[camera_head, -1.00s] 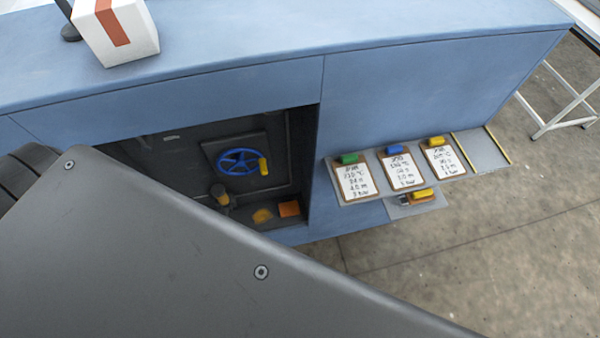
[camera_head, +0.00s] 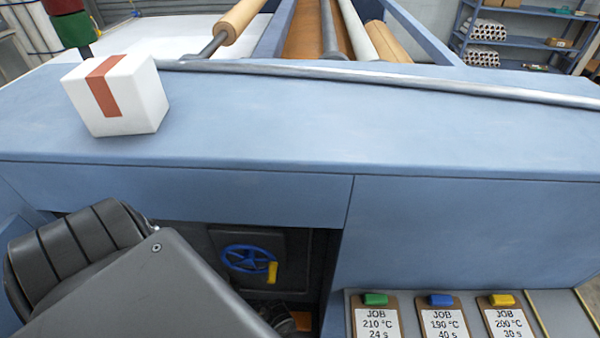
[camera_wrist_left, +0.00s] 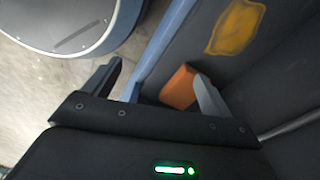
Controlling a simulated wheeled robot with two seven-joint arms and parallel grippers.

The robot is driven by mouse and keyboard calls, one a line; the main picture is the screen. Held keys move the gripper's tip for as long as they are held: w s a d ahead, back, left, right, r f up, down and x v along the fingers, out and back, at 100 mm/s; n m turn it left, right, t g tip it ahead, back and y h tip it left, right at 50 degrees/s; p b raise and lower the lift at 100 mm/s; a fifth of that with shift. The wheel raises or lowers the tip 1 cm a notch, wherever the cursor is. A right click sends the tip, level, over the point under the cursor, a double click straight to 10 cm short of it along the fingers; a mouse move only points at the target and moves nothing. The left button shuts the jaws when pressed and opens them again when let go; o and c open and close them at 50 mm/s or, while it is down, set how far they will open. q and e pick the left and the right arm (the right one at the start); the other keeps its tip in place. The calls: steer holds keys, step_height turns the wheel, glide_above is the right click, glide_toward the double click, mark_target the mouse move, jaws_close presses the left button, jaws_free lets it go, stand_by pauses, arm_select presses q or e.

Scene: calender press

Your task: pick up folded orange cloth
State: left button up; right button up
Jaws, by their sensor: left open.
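The folded orange cloth (camera_wrist_left: 179,88) looks like a small orange block in the left wrist view. It lies on the dark floor of a recess, close to a blue edge. My left gripper (camera_wrist_left: 158,76) is open, with one finger on each side in the picture. The cloth shows between the fingers, nearer the right finger, which overlaps its right side. I cannot tell whether they touch. In the head view only a sliver of orange (camera_head: 300,320) shows at the bottom of the recess, and my arm hides the left gripper. My right gripper is out of view.
A flat yellow-orange patch (camera_wrist_left: 236,27) lies beyond the cloth. The recess is in a blue machine front (camera_head: 440,230), with a blue handwheel (camera_head: 248,259) inside. Job clipboards (camera_head: 442,322) stand to the right. A white box (camera_head: 118,97) sits on top.

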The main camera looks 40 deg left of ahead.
arm_select(q)
steer(key=shift+m, duration=0.8)
steer(key=w, duration=0.1)
steer(key=w+b, duration=0.1)
steer(key=w, duration=0.2)
steer(key=shift+w+a+r, duration=0.2)
steer(key=shift+w+r, duration=0.15)
steer(key=shift+w, duration=0.05)
steer(key=w+a+r+m+y+b, duration=0.1)
steer(key=w+r+m+b, duration=0.1)
steer(key=w+r, duration=0.15)
steer(key=b, duration=0.2)
glide_above(297, 319)
steer(key=f, duration=0.3)
steer(key=shift+w+d+f, duration=0.1)
steer(key=shift+d+f, duration=0.1)
steer(key=shift+f, duration=0.85)
steer(key=f, duration=0.2)
steer(key=f+b, duration=0.1)
steer(key=f, duration=0.1)
steer(key=shift+a+f, duration=0.2)
steer(key=shift+f, duration=0.25)
steer(key=c, duration=1.1)
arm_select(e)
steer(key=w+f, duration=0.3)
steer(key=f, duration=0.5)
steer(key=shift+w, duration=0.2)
